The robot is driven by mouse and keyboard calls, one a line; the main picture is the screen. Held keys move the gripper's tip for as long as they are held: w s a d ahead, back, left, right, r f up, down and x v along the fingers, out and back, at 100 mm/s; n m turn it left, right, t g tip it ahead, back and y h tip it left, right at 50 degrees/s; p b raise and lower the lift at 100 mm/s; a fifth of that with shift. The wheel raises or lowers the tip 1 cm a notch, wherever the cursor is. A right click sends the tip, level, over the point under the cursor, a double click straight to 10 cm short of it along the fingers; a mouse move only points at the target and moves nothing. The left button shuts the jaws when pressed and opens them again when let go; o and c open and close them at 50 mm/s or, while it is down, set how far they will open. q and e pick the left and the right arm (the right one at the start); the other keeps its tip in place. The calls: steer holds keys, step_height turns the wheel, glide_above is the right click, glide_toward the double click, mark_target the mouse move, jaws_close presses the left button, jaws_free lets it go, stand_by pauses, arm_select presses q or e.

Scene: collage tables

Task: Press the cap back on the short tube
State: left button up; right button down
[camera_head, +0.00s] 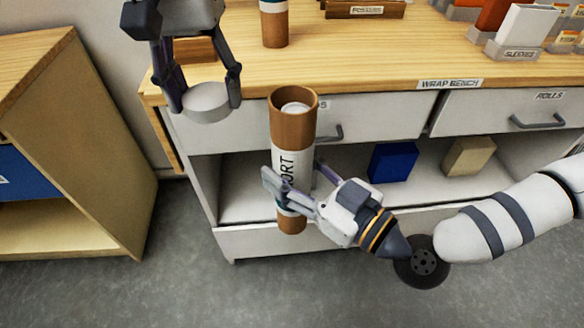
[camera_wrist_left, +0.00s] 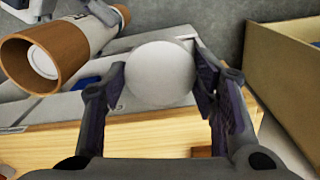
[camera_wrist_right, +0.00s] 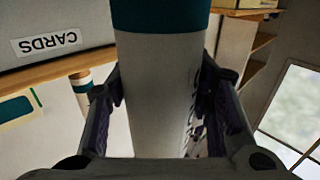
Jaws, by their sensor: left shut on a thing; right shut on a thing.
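The short tube (camera_head: 293,135) is brown cardboard with a white label partly reading "ORT". It stands near upright in the air in front of the bench, its open end up, with something white inside. My right gripper (camera_head: 291,192) is shut around its lower half; the right wrist view shows the tube's white wall (camera_wrist_right: 160,90) between the fingers. My left gripper (camera_head: 206,92) is shut on a round white cap (camera_head: 207,102). The cap is left of the tube's mouth and apart from it. The left wrist view shows the cap (camera_wrist_left: 160,73) and the open tube mouth (camera_wrist_left: 35,62).
The wrap bench (camera_head: 370,50) stands behind, with drawers and a shelf holding a blue box (camera_head: 392,162) and a tan box (camera_head: 469,156). Another tube (camera_head: 274,24) stands on the bench top. A wooden cabinet (camera_head: 90,130) is at left. Grey floor is clear between.

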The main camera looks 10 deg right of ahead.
arm_select(q)
steer(key=m, duration=0.2)
glide_toward(292, 89)
steer(key=s, duration=0.3)
steer(key=shift+w+f, duration=0.25)
steer(key=shift+f, duration=0.25)
steer(key=shift+f, duration=2)
steer(key=shift+f, duration=0.9)
steer(key=shift+f, duration=0.7)
steer(key=o, duration=0.8)
steer(key=shift+o, duration=0.2)
